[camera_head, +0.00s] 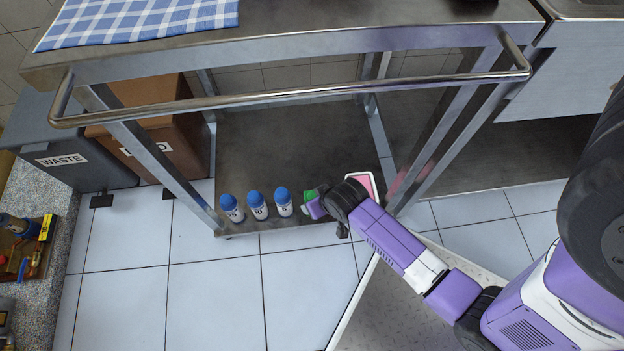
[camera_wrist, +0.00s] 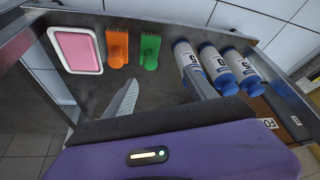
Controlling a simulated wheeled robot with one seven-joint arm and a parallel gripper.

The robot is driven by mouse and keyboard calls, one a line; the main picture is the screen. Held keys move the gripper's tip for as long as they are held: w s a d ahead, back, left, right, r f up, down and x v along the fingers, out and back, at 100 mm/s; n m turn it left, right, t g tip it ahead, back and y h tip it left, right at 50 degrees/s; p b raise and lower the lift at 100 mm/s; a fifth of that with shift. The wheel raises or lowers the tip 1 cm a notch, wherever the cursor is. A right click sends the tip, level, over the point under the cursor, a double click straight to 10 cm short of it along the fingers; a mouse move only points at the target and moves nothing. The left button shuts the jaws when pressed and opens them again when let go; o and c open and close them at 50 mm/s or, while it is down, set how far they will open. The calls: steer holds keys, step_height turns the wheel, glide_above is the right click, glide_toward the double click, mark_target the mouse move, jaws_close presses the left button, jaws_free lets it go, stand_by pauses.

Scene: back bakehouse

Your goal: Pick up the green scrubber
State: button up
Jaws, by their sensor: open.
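The green scrubber (camera_wrist: 150,50) lies on the lower shelf of the metal trolley, between an orange scrubber (camera_wrist: 117,46) and the bottles in the wrist view. In the head view only a small green part of it (camera_head: 309,195) shows beside my gripper (camera_head: 314,207). In the wrist view my gripper (camera_wrist: 162,92) is open and empty. Its two fingers point toward the shelf, and the green scrubber lies beyond the fingertips, roughly between them in the picture. I see no contact with it.
Three white bottles with blue caps (camera_head: 257,205) stand in a row near the scrubber. A pink sponge in a white tray (camera_wrist: 77,50) lies beyond the orange scrubber. The trolley's rail (camera_head: 300,97) runs above the shelf. A grey waste bin (camera_head: 62,140) stands at left.

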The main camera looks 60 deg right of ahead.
mark_target(312, 196)
steer(key=w+d+f+g+b, duration=0.1)
steer(key=f+b, duration=0.1)
steer(key=f, duration=0.1)
steer(key=w+d+f+m+g+b, duration=0.1)
steer(key=w+d+f+b, duration=0.1)
steer(key=f, duration=0.1)
steer(key=w+d+f+m+g+y+b, duration=0.1)
steer(key=w+d+f+b, duration=0.1)
steer(key=f, duration=0.1)
steer(key=shift+f+b, duration=0.4)
steer(key=f+b, duration=0.1)
steer(key=f, duration=0.1)
steer(key=f+b, duration=0.2)
steer(key=f, duration=0.1)
steer(key=d+f+b, duration=0.1)
steer(key=f+b, duration=0.1)
steer(key=shift+w+f, duration=0.15)
steer(key=c, duration=1.3)
